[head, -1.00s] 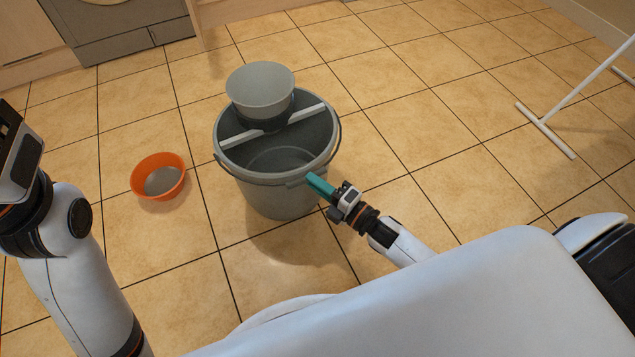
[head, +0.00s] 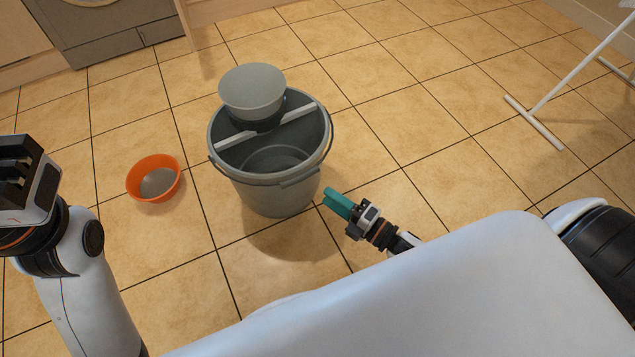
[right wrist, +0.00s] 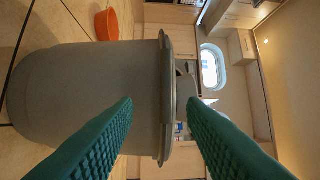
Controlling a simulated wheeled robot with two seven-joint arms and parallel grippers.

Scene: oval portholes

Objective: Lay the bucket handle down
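A grey bucket (head: 272,196) stands upright on the tiled floor. Its thin dark handle (head: 332,138) shows as an arc close along the right side of the rim; its exact resting height is hard to tell. The bucket also shows sideways in the right wrist view (right wrist: 90,85). My right gripper (head: 338,204) has teal fingers and is just right of the bucket's front, apart from it. In the right wrist view its fingers are spread with nothing gripped between them. My left gripper (head: 22,178) is at the far left, away from the bucket; its finger opening is unclear.
A round grey container (head: 252,88) sits at the back of the bucket, by a light bar (head: 296,117) across it. An orange bowl (head: 154,180) stands on the floor to the left. Floor between is clear.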

